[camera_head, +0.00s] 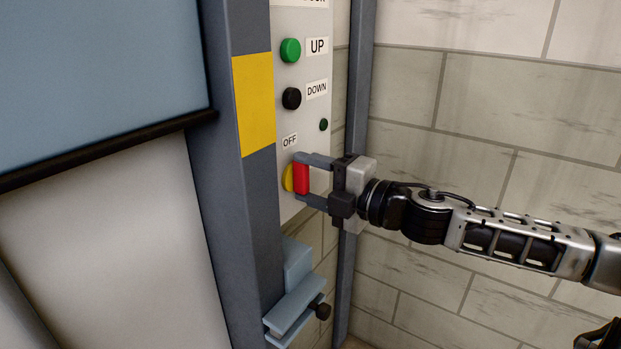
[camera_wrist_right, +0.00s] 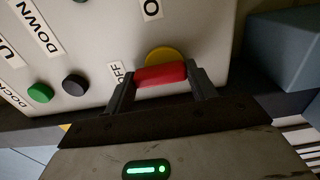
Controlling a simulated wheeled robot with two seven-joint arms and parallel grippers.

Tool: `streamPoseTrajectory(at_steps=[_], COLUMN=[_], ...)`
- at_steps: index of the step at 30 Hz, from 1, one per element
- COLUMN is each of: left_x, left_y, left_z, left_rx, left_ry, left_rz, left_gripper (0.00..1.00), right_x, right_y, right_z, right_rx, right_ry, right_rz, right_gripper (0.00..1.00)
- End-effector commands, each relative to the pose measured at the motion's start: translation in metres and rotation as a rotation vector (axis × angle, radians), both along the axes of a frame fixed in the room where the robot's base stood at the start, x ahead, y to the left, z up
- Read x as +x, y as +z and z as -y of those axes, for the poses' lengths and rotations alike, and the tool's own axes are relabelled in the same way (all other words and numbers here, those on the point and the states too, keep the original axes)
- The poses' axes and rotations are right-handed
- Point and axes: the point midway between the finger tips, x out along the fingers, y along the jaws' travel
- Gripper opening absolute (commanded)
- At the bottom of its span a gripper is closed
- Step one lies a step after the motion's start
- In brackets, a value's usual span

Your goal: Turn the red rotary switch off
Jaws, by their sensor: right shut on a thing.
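The red rotary switch (camera_head: 301,178) sits on a yellow round base (camera_head: 288,178) low on the light control panel (camera_head: 300,105), below the OFF label (camera_head: 290,141). My right gripper (camera_head: 303,178) comes in from the right with one finger above and one below the red handle, shut on it. In the right wrist view the red handle (camera_wrist_right: 161,75) lies between the two fingers, in front of the yellow base (camera_wrist_right: 165,56), with the OFF label (camera_wrist_right: 117,73) to its left. My left gripper does not show clearly; only a dark piece is at the lower right corner.
Above the switch are a green UP button (camera_head: 290,50), a black DOWN button (camera_head: 291,98) and a small dark green light (camera_head: 323,125). A grey post with a yellow patch (camera_head: 254,103) stands left of the panel. A blue-grey bracket (camera_head: 294,306) juts out below. A tiled wall is behind.

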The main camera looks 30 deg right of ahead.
Motion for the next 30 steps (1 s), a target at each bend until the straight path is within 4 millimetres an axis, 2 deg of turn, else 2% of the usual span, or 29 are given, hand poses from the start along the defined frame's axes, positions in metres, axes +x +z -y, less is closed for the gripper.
streamPoseTrajectory(at_steps=[9, 10, 12, 23, 30], left_x=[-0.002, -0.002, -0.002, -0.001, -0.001], left_y=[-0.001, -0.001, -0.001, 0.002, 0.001], left_z=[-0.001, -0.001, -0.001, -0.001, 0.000], left_rx=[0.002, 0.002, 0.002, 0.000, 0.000], left_ry=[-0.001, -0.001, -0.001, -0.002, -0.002], left_rz=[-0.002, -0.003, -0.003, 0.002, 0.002], left_gripper=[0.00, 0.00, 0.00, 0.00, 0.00], right_x=[0.000, 0.000, 0.000, -0.001, -0.014], right_y=[0.000, 0.000, 0.000, 0.000, -0.003], right_z=[0.001, 0.001, 0.001, 0.001, 0.006], right_rx=[-0.008, -0.008, -0.008, -0.003, 0.001], right_ry=[-0.003, -0.003, -0.003, -0.001, -0.002], right_rz=[0.002, 0.002, 0.002, 0.000, -0.004], right_gripper=[0.34, 0.62, 0.78, 0.78, 0.78])
